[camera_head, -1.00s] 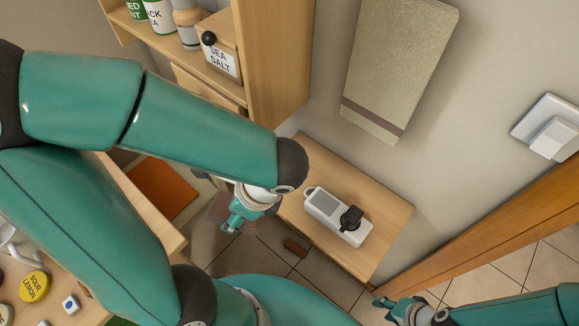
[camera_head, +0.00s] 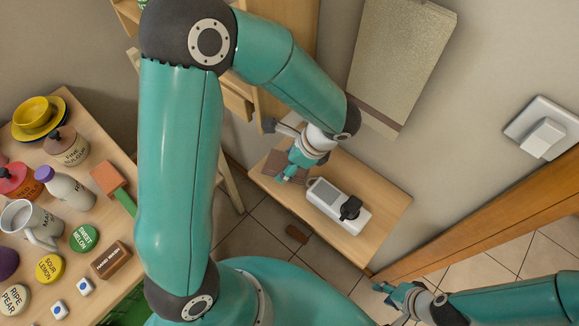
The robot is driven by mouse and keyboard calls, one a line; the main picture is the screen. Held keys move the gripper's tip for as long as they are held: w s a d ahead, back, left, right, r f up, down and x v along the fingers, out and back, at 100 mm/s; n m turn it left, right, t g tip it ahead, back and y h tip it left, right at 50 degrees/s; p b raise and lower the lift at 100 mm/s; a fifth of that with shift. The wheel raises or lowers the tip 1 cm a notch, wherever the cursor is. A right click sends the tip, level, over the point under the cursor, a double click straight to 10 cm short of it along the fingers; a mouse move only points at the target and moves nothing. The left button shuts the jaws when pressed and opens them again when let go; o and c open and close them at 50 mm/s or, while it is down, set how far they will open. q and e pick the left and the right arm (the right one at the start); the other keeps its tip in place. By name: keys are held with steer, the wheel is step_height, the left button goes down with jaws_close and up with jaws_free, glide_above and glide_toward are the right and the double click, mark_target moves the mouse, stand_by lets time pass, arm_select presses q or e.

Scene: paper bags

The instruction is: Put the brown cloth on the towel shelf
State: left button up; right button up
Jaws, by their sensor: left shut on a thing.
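The brown cloth (camera_head: 272,166) hangs at my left gripper (camera_head: 286,176), which is shut on it. Both show over the left end of a low wooden shelf (camera_head: 385,203) below the hanging towel. I cannot tell whether the cloth touches the shelf. The gripper's wrist hides part of that end. My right gripper (camera_head: 383,293) is at the lower right, away from the shelf, and looks open and empty.
A white device (camera_head: 325,197) with a black part occupies the shelf's middle. A beige towel (camera_head: 402,60) hangs on the wall. A wooden cabinet (camera_head: 292,15) stands behind my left arm. The left table (camera_head: 105,147) holds several jars, a mug and tags.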

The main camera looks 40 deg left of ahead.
arm_select(q)
steer(key=shift+s+f, duration=0.1)
steer(key=shift+f, duration=0.75)
steer(key=shift+w+f, duration=0.3)
steer(key=shift+f, duration=0.25)
steer(key=o, duration=1.3)
steer(key=v, duration=1.2)
steer(key=shift+d, duration=0.1)
